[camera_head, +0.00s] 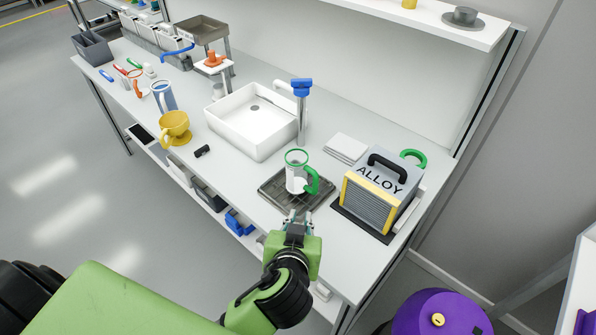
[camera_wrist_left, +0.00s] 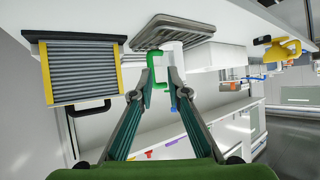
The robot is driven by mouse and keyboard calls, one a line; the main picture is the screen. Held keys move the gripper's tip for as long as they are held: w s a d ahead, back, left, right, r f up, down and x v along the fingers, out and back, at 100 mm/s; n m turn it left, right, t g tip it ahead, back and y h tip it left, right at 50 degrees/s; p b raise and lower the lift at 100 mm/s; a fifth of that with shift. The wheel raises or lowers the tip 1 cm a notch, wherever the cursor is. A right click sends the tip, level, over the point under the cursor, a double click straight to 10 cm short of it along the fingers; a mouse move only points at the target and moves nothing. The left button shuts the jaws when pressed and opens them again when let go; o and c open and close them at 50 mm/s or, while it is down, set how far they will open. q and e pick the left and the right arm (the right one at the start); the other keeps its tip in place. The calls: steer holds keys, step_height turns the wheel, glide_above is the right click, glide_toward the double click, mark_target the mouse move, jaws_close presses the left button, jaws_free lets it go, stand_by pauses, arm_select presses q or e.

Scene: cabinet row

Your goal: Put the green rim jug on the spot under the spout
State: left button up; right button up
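The green rim jug (camera_head: 295,180), white with a green rim and handle, stands upright on a dark ribbed tray (camera_head: 270,193) on the counter. In the left wrist view, its green handle (camera_wrist_left: 152,66) shows upside down between and beyond the fingertips. A tap (camera_head: 301,110) with a blue top has its spout (camera_head: 283,87) towards the white sink (camera_head: 238,140). I cannot tell a marked spot under it. My left gripper (camera_head: 297,214) is at the tray's front edge, apart from the jug. In the left wrist view its fingers (camera_wrist_left: 159,80) are open and empty. My right gripper is out of view.
A grey ALLOY box (camera_head: 383,178) with a yellow frame stands right of the tray, by a green ring (camera_head: 414,157). White tiles (camera_head: 346,148) lie behind. A yellow cup (camera_head: 175,126) and blue-white mug (camera_head: 163,96) stand left. Counter left of the tray is mostly clear.

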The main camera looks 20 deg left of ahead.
mark_target(316, 182)
arm_select(q)
steer(key=shift+t, duration=0.9)
steer(key=w+p, duration=0.1)
steer(key=w, duration=0.8)
steer(key=shift+r, duration=0.1)
steer(key=shift+w+a+f+p, duration=0.2)
steer(key=shift+w+p, duration=0.15)
steer(key=shift+w, duration=0.2)
steer(key=p+x, duration=0.1)
steer(key=x, duration=0.3)
steer(key=shift+w+d+f, duration=0.1)
steer(key=shift+w+f, duration=0.1)
steer(key=shift+f, duration=0.05)
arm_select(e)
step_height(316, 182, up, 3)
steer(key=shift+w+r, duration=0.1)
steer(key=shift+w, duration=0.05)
arm_select(q)
jaws_close()
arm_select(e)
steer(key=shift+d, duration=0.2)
